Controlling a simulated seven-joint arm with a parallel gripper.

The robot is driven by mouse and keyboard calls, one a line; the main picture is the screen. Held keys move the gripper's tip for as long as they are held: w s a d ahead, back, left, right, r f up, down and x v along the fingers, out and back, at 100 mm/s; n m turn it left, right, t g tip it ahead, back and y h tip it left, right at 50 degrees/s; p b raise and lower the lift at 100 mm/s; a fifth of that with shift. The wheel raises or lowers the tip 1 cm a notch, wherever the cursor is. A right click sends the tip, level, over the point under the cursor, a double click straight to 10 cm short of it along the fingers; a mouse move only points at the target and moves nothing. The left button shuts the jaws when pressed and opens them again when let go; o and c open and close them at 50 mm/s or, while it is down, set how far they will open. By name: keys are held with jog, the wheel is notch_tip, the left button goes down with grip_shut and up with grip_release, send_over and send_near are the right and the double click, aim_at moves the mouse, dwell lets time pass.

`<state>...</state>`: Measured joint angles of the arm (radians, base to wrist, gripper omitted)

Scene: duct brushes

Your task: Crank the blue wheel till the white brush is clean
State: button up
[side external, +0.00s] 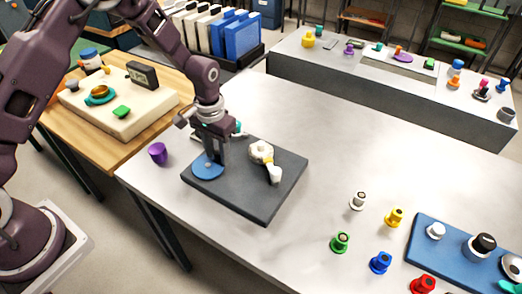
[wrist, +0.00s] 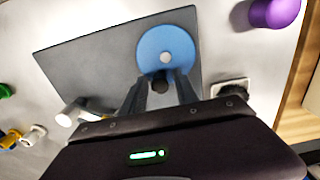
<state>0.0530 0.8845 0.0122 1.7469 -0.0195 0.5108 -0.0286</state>
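The blue wheel (side external: 207,171) lies flat on a dark grey plate (side external: 262,203); the wrist view shows its pale hub and a dark crank knob (wrist: 160,86) near its rim. My gripper (side external: 212,160) points down over the wheel. In the wrist view my gripper (wrist: 161,80) has one finger on each side of the knob; whether they press on it is unclear. A cream and white piece (side external: 262,152) with a white cylindrical end (side external: 274,174), perhaps the brush, is on the plate right of the wheel. A white cylinder (wrist: 69,114) shows partly in the wrist view. Any dirt is too small to tell.
A purple cup (side external: 158,153) stands left of the plate. Several coloured pegs, such as the green one (side external: 340,242), stand to the right near a blue board (side external: 425,246).

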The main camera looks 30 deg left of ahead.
grip_shut()
jog(key=shift+w+a, duration=0.2)
jog(key=shift+a, duration=0.45)
jog(key=shift+s+a, duration=0.1)
jog(key=shift+a, duration=0.55)
jog(key=shift+s+a, duration=0.4)
jog(key=shift+a, duration=0.15)
